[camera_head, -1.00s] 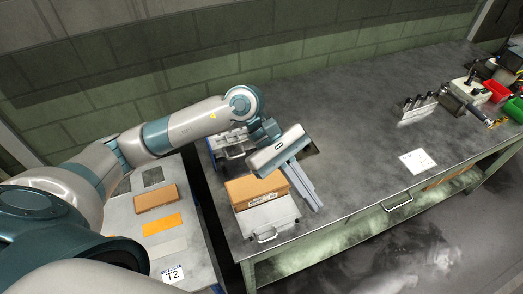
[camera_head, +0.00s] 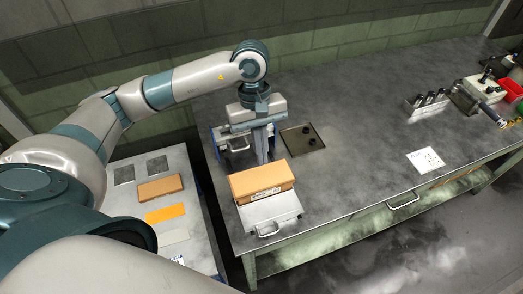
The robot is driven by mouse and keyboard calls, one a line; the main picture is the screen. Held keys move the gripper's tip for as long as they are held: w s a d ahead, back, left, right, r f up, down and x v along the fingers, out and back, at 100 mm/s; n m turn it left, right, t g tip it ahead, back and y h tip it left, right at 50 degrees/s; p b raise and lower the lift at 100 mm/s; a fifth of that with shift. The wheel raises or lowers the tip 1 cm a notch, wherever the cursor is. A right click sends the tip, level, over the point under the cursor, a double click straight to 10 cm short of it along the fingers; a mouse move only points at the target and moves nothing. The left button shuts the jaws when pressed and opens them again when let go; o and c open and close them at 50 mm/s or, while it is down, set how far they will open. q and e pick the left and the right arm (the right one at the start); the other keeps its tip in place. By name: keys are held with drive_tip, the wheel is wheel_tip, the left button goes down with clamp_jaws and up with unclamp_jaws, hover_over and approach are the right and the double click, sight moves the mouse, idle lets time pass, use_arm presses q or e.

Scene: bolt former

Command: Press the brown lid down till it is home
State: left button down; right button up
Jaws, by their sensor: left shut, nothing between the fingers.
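The brown lid (camera_head: 262,182) is a long brown block on top of a grey metal box (camera_head: 270,212) with a front handle, near the left front corner of the table. Its lower edge meets the box, but I cannot tell whether it is fully seated. My left gripper (camera_head: 262,158) points down with its fingers shut and empty. It is just behind the lid, and its fingertips are partly hidden by the lid or close to its back edge; contact cannot be told. My right gripper is not in view.
A dark tray (camera_head: 303,140) with small dark round parts lies right of the gripper. A second handled metal unit (camera_head: 236,145) stands behind. A side cart (camera_head: 195,240) at left holds another brown block (camera_head: 160,188) and an orange plate (camera_head: 165,213). The table's middle is clear.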

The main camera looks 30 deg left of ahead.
sight(262, 180)
use_arm(q)
drive_tip(key=shift+f+b, duration=0.65)
drive_tip(key=shift+f, duration=2.55)
drive_tip(key=shift+f+b, duration=1)
drive_tip(key=shift+b, duration=0.15)
drive_tip(key=shift+r, duration=1.05)
